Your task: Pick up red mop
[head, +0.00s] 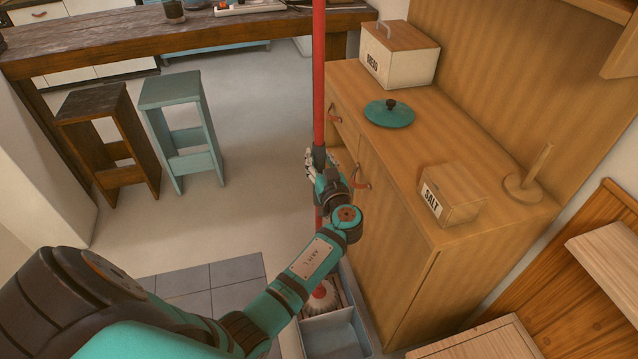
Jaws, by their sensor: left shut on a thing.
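The red mop stands upright in the head view, its long red handle (319,75) running up out of the top of the picture. My left gripper (319,162) is shut around the handle, beside the wooden cabinet. Part of the handle below the gripper is hidden by my left arm. My right gripper is not in view.
A wooden cabinet (400,240) with leather pulls stands close to the right of the mop. On it are a bread box (393,65), a teal lid (389,114), a salt box (447,200) and a wooden holder (530,185). The grey bin (335,340) is below. Two stools (181,125) stand left; the floor between is clear.

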